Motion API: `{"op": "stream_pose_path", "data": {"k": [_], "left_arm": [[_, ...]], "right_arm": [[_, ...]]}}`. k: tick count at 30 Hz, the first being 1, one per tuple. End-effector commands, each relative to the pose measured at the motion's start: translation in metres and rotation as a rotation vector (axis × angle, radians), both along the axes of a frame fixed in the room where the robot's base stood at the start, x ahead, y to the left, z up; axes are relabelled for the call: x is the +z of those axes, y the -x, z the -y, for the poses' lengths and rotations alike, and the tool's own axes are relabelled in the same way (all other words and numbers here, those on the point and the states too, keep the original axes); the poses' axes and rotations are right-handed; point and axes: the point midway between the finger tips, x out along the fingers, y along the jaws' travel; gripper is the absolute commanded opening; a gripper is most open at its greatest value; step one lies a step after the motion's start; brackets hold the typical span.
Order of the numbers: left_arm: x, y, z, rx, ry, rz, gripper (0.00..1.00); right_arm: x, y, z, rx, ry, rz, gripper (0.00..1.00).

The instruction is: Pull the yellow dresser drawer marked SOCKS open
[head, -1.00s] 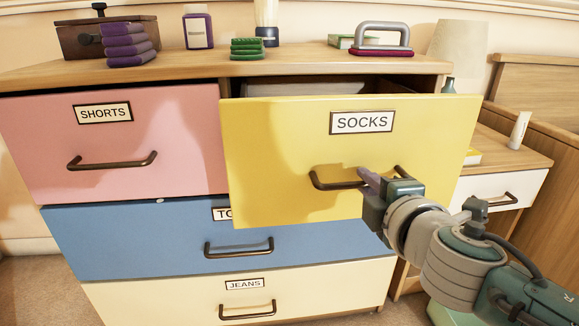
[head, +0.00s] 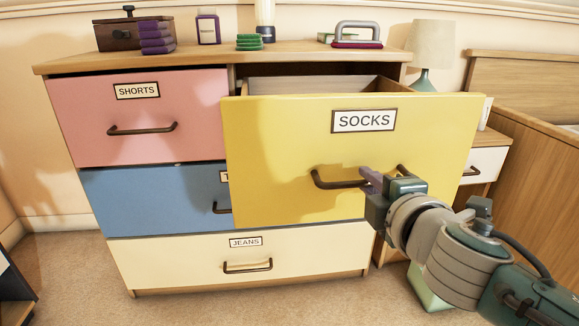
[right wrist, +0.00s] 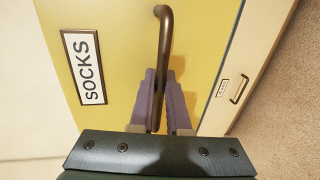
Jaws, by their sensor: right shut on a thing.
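The yellow drawer (head: 270,140) marked SOCKS stands well out from the dresser in the head view, with its inside partly visible behind the front. Its label (head: 363,121) is at the upper middle of the front. My right gripper (head: 369,181) is shut on the drawer's dark handle (head: 335,183), toward its right part. In the right wrist view the two purple fingers (right wrist: 163,102) close around the handle bar (right wrist: 163,45), beside the SOCKS label (right wrist: 84,67). My left gripper is not in view.
The pink SHORTS drawer (head: 190,105), blue drawer (head: 140,205) and cream JEANS drawer (head: 180,260) are shut. A nightstand (head: 487,160) is at the right.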

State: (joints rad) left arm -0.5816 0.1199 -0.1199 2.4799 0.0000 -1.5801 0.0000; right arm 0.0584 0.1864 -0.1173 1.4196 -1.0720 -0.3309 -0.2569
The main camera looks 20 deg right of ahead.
Motion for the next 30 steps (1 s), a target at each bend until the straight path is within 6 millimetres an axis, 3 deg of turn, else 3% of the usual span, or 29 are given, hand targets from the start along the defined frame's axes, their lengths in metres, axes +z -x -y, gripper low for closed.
{"op": "stream_pose_path", "data": {"k": [8,9,17,25,30], "left_arm": [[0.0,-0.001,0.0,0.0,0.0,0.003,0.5],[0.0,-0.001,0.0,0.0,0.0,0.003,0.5],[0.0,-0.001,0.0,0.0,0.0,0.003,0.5],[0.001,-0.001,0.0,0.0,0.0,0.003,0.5],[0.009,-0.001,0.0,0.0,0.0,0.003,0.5]], "right_arm": [[0.0,0.0,0.0,0.001,0.0,-0.001,0.0],[0.0,0.0,0.0,0.001,0.0,-0.001,0.16],[0.0,0.0,0.0,0.0,-0.001,-0.001,0.44],[0.0,0.002,0.0,0.0,-0.001,-0.001,0.44],[0.005,0.02,-0.005,0.001,-0.003,-0.003,0.44]]}}
